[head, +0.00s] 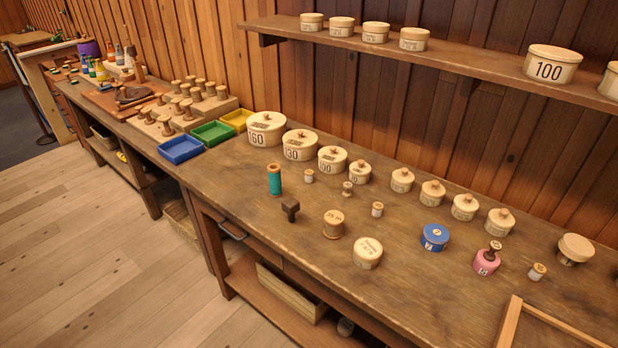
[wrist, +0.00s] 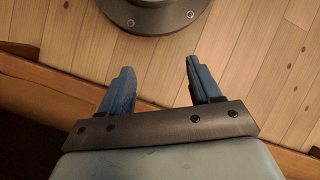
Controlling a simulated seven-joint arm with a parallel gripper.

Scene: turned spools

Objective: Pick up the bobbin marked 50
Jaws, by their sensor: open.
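A squat wooden bobbin (head: 333,225) stands upright near the middle of the bench. Its face carries a short dark marking ending in "m"; I cannot read the number surely, so I cannot confirm a 50. No other bobbin shows a clear 50. A teal-wound spool (head: 275,180) and small pale spools (head: 309,176) (head: 377,209) stand near it. My gripper (wrist: 159,66) is open and empty in the wrist view, above the plank floor and bench edge, away from any bobbin. It is not in the head view.
Numbered round boxes (head: 267,129) line the back. A shelf (head: 465,62) overhangs the rear. A wooden frame (head: 508,322) lies front right. The bench's front left is mostly clear.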

